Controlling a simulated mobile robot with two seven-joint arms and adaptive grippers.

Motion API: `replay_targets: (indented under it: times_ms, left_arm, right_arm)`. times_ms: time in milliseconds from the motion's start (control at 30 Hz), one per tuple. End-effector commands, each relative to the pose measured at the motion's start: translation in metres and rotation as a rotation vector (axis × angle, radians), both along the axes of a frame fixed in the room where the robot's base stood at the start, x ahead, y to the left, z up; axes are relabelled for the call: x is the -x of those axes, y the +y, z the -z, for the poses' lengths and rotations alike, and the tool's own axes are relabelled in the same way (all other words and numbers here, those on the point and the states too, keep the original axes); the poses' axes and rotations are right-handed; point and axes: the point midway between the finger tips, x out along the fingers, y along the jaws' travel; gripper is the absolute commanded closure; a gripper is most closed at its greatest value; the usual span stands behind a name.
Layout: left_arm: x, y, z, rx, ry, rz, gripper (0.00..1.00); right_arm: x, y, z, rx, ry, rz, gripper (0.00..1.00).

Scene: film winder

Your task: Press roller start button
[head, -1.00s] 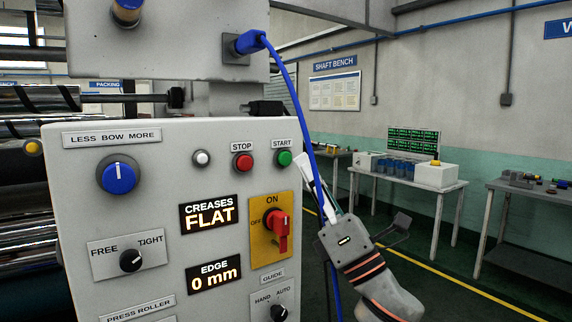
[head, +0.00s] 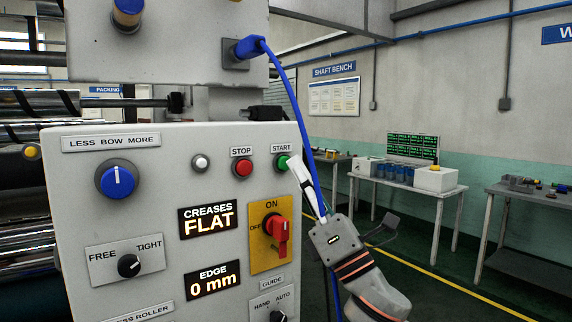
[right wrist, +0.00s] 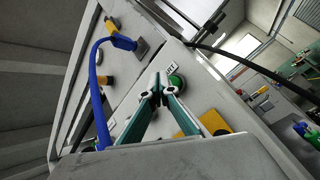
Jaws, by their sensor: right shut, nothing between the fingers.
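The green start button (head: 283,162) sits at the top right of the grey control panel (head: 150,215), under a START label. My right gripper (head: 295,161) is shut and empty. In the head view its fingertips overlap the right edge of the button. In the right wrist view the green button (right wrist: 176,82) shows just beyond and right of the closed fingertips (right wrist: 157,82). I cannot tell whether the tips touch it. My left gripper is not in view.
The red stop button (head: 242,168) is just left of the start button. The red rotary switch (head: 276,231) on its yellow plate is below. A blue cable (head: 291,100) hangs down beside the panel's right edge, close to my right gripper.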

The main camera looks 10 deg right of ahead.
Motion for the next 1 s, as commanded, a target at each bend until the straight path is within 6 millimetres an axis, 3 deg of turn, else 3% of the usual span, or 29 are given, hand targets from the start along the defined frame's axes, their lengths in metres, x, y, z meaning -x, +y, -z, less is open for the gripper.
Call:
replay_targets:
  times_ms: [1000]
  left_arm:
    - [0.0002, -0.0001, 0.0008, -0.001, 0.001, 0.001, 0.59]
  right_arm:
    - [-0.0076, 0.0028, 0.0000, -0.001, 0.000, -0.001, 1.00]
